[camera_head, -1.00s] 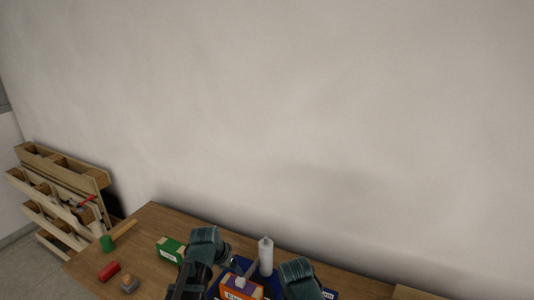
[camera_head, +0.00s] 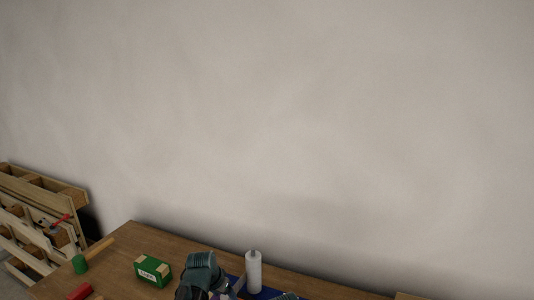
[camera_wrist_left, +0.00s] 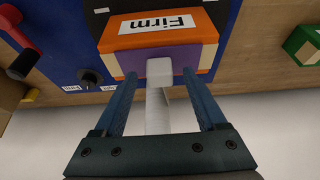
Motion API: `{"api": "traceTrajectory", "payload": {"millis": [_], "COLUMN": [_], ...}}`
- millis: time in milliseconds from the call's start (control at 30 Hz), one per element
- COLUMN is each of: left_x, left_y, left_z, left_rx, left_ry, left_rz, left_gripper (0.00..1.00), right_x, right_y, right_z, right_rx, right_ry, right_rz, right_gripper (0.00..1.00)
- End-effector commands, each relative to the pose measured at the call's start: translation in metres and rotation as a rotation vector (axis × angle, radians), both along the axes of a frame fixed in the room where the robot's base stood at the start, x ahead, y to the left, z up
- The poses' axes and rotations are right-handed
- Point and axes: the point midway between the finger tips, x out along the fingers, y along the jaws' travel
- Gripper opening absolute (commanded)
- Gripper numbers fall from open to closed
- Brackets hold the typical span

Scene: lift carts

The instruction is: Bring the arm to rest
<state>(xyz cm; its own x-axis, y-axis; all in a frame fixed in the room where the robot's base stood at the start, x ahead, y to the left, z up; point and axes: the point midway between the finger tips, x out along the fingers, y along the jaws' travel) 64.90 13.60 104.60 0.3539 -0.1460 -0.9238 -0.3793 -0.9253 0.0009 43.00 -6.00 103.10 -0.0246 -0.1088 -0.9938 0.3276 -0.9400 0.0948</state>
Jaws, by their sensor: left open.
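My left arm (camera_head: 203,270) shows at the bottom edge of the head view, just left of a white bottle (camera_head: 253,270) standing upright. In the left wrist view, which is upside down, my left gripper (camera_wrist_left: 160,75) is open with its two fingers apart. An orange and purple box (camera_wrist_left: 200,28) marked "Firm" lies beyond the fingertips. Only a sliver of my right arm (camera_head: 288,296) shows; its gripper is out of frame.
A wooden table (camera_head: 120,250) holds a green box (camera_head: 152,269), a green-headed mallet (camera_head: 80,264) and a red item (camera_head: 80,292). A blue surface (camera_wrist_left: 70,60) lies under the orange box. A wooden rack (camera_head: 40,215) stands at the left. A bare wall is behind.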

Motion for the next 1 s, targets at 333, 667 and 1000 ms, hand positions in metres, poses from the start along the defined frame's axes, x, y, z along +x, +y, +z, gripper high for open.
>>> {"api": "traceTrajectory", "payload": {"millis": [333, 667, 1000], "left_x": [0.001, -0.003, -0.018], "left_y": [0.0, 0.001, 0.007], "left_z": [-0.002, 0.011, 0.05], "left_rx": [0.0, 0.0, -0.001], "left_ry": [0.0, 0.0, 0.0], "left_rz": [0.0, 0.001, 0.002], "left_gripper": [0.74, 0.74, 0.74], "right_x": [0.0, 0.0, 0.0], "right_y": [0.0, 0.0, 0.0], "right_z": [-0.002, 0.011, 0.05], "right_rx": [0.0, 0.0, 0.001], "right_ry": [0.0, 0.0, 0.0], "right_rz": [0.0, -0.001, -0.007], "right_gripper": [1.0, 1.0, 1.0]}}
